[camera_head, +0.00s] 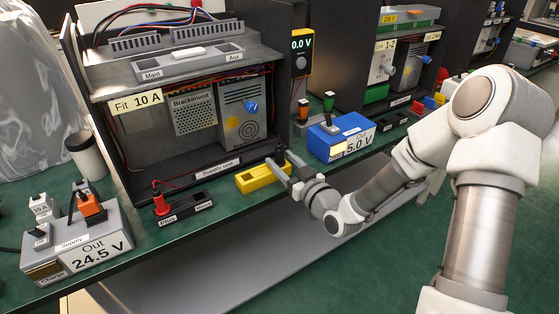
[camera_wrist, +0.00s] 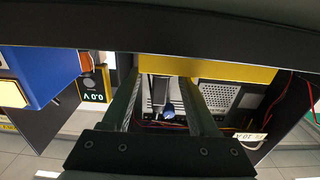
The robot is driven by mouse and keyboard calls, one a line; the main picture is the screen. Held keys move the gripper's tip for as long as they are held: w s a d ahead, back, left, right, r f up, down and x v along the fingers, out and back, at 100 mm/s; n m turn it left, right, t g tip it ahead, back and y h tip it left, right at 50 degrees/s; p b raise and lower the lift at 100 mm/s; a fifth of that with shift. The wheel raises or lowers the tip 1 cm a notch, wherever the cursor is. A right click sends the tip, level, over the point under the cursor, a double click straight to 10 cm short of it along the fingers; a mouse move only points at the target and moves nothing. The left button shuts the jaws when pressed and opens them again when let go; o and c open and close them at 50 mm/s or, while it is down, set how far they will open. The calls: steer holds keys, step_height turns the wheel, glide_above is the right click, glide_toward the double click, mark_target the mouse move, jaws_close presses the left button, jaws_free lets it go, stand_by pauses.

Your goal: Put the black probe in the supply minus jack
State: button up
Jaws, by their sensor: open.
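A small black piece (camera_head: 281,152), which looks like the black probe, stands at the right end of the yellow block (camera_head: 258,180), by the cabinet's front corner. My gripper (camera_head: 282,170) is open beside that end of the block, its fingers reaching toward the black piece. I cannot tell whether they touch it. In the wrist view the two fingers (camera_wrist: 160,85) are apart, with the yellow block (camera_wrist: 235,72) at their tips; a dark upright shape between them is unclear. The black jack block (camera_head: 187,211) lies to the left, a red probe (camera_head: 160,200) in its Plus end. Its other end is free of any probe.
The open supply cabinet (camera_head: 118,150) stands behind the jack block. A white supply box (camera_head: 95,245) reading 24.5 V is at the left, and a blue box (camera_head: 325,140) reading 5.0 V at the right. The green bench's front edge runs close by.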

steer(key=x, duration=0.2)
steer(key=b+x, duration=0.1)
steer(key=x, duration=0.1)
steer(key=shift+w+a+f, duration=0.2)
steer(key=shift+c, duration=0.2)
jaws_close()
